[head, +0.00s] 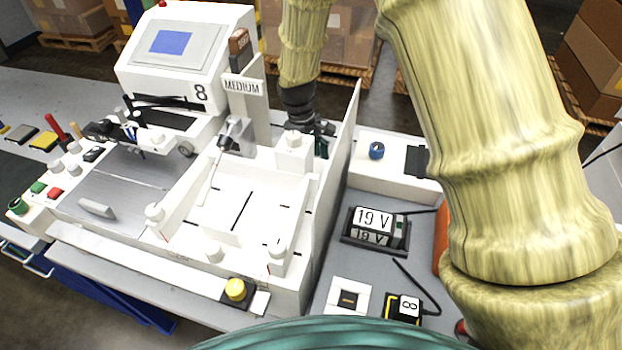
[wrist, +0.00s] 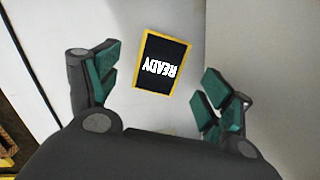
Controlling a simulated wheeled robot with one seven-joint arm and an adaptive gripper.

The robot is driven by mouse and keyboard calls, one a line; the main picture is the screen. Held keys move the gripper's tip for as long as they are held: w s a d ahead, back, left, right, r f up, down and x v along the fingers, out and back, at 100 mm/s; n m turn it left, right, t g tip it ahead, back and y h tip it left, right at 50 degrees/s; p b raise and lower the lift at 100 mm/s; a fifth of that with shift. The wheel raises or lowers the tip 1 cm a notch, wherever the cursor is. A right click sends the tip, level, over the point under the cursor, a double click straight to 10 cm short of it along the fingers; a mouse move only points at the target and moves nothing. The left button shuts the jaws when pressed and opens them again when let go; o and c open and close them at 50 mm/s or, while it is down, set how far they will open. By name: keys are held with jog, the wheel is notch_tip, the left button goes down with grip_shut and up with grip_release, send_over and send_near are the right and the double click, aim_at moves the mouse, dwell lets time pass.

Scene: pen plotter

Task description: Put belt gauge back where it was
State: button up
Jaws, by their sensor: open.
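My gripper (wrist: 160,68) is open and empty, with its teal finger pads wide apart. In the head view my gripper (head: 318,142) is at the back of the white machine, partly hidden by a white block and a tall white panel. No thing is clearly marked as the belt gauge, and I cannot tell which it is.
The white plotter (head: 262,205) has posts and a tall side panel (head: 340,165) right of my gripper. A MEDIUM sign (head: 243,86) stands left of it.

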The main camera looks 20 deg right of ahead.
jog(key=shift+s+d+f+p, duration=0.15)
jog(key=shift+f+p, duration=0.2)
jog(key=shift+f, duration=0.9)
jog(key=shift+s+a+f+p, duration=0.1)
jog(key=shift+f+p, duration=0.2)
jog(key=shift+f, duration=0.9)
jog(key=c, duration=1.3)
jog(key=shift+r, duration=0.1)
